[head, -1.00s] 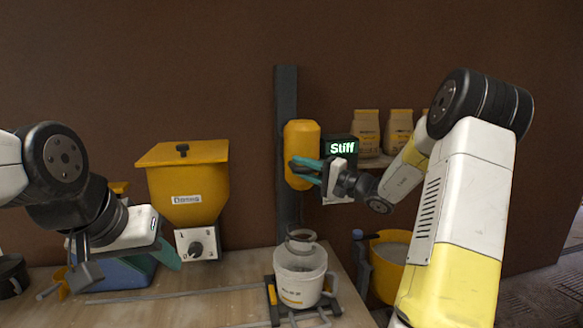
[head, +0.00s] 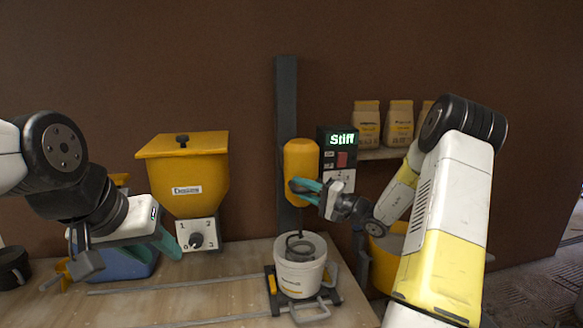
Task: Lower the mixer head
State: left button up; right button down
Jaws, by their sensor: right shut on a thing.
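The mixer head (head: 302,158) is a yellow rounded housing on a dark upright post (head: 287,100). A coiled grey whisk (head: 300,246) hangs below it, its lower part in the mouth of a white bucket (head: 300,277). My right gripper (head: 305,188) has its teal fingers shut at the lower part of the mixer head; the exact part gripped is hidden. My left gripper (head: 166,243) is away to the left, in front of the hopper; its jaw gap does not show clearly.
A yellow hopper (head: 185,165) with a numbered dial (head: 197,240) stands left of the post. Paper bags (head: 399,124) sit on a shelf at right. A yellow bucket (head: 386,245) stands behind my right arm. The bench (head: 215,292) front is mostly clear.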

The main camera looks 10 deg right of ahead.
notch_tip(320, 180, down, 9)
jog(key=shift+f, duration=0.1)
dwell(0.3)
jog(key=c, duration=1.3)
grip_release()
jog(key=v, duration=0.7)
jog(key=shift+s+d, duration=0.25)
jog(key=shift+d, duration=0.05)
